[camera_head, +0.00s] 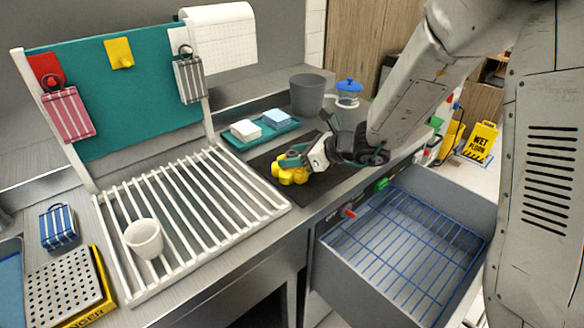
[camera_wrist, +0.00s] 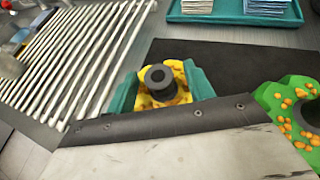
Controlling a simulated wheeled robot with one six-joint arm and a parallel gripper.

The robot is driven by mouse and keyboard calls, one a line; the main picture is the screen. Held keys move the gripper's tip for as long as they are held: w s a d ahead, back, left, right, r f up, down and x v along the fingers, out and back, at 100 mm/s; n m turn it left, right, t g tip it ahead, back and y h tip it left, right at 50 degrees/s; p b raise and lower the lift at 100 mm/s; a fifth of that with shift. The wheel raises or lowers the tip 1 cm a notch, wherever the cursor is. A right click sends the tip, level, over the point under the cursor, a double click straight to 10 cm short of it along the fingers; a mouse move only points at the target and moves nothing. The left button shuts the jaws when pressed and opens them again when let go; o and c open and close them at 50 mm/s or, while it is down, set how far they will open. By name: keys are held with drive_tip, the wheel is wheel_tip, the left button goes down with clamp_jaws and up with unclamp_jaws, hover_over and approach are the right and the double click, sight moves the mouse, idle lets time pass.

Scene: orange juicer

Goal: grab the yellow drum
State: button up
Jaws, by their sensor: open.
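The yellow drum (camera_head: 288,172) sits on the dark mat on the counter, to the right of the white rack. In the wrist view the drum (camera_wrist: 181,75) shows a black round knob (camera_wrist: 160,82) facing the camera. My gripper (camera_head: 299,159) is at the drum from above and the right. In the wrist view my gripper (camera_wrist: 162,90) is open, with one teal finger on each side of the drum. Whether the fingers touch it I cannot tell. The drum's lower part is hidden by the gripper body.
A green part with orange spots (camera_wrist: 285,100) lies close to the right of my gripper. A teal tray (camera_head: 238,141) with two stacks stands behind the mat (camera_head: 268,160). The white slatted rack (camera_head: 215,205) is left. An open drawer (camera_head: 345,262) is below the counter's front.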

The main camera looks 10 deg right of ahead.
drive_tip(key=shift+w+a+f, duration=0.15)
drive_tip(key=shift+w+a, duration=0.1)
drive_tip(key=shift+a, duration=0.1)
drive_tip(key=c, duration=1.1)
